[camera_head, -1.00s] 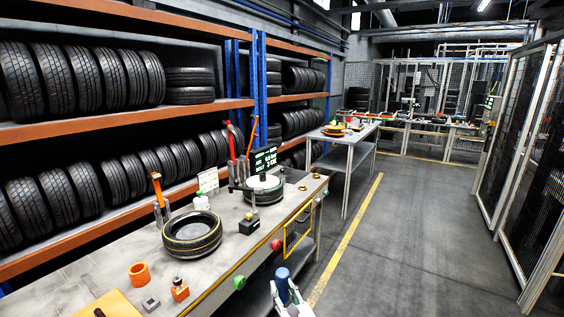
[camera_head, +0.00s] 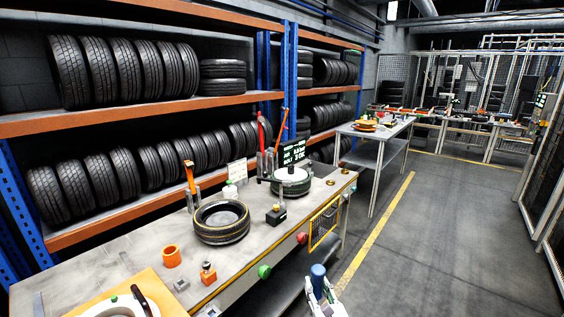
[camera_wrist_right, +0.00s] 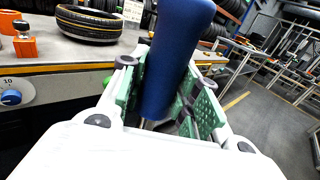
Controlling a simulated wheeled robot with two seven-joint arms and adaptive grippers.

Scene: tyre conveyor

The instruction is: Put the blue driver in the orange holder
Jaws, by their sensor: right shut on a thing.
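My right gripper (camera_head: 319,288) is at the bottom of the head view, in front of the bench's front edge. It is shut on the blue driver (camera_head: 318,270), whose blue handle stands up between the fingers. In the right wrist view the blue handle (camera_wrist_right: 175,60) is upright and slightly tilted between the green finger pads (camera_wrist_right: 168,95), with a thin metal shaft below it. The orange holder (camera_head: 171,256) is a short, open ring-like cup on the bench, to the left of the gripper and apart from it. My left gripper is not in view.
The bench (camera_head: 130,260) also carries a tyre (camera_head: 221,222), a small orange block with a dark knob (camera_head: 208,272) and an orange board (camera_head: 95,300) at the near left. Green and red buttons (camera_head: 264,271) line its front edge. Open floor (camera_head: 420,250) lies to the right.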

